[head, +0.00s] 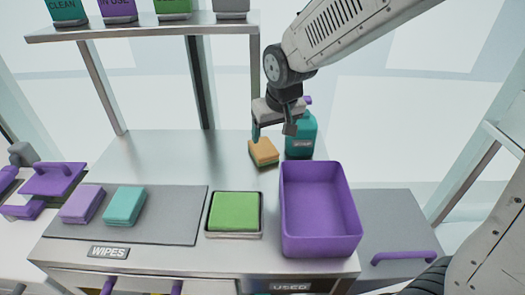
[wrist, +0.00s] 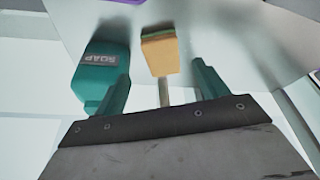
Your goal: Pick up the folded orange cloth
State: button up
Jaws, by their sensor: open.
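The only orange item I see is a small block (head: 263,152) with an orange top and a green lower layer. It looks more like a sponge than a folded cloth.
The soap bottle (wrist: 103,72) is close beside the left finger. A purple bin (head: 318,245) and a tray with a green pad (head: 234,212) stand in front. Purple (head: 82,204) and teal (head: 124,206) folded cloths lie on a grey mat (head: 165,225). A shelf (head: 150,28) hangs above.

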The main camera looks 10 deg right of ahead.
aim_at(264, 148)
jog(key=shift+t, duration=0.4)
jog(key=x, duration=0.7)
jog(key=w+x, duration=0.1)
jog(key=x, duration=0.3)
jog(key=shift+w+a, duration=0.25)
jog(key=c, duration=0.8)
jog(key=shift+c, duration=0.2)
jog(key=shift+r, duration=0.55)
jog(key=s+a, duration=0.1)
jog(key=s, duration=0.1)
jog(key=s+a, duration=0.4)
jog(key=shift+s+a+r, duration=0.15)
jog(key=shift+s+r, duration=0.05)
jog(key=shift+r, duration=0.1)
notch_tip(264, 148, up, 13)
jog(key=shift+r, duration=0.1)
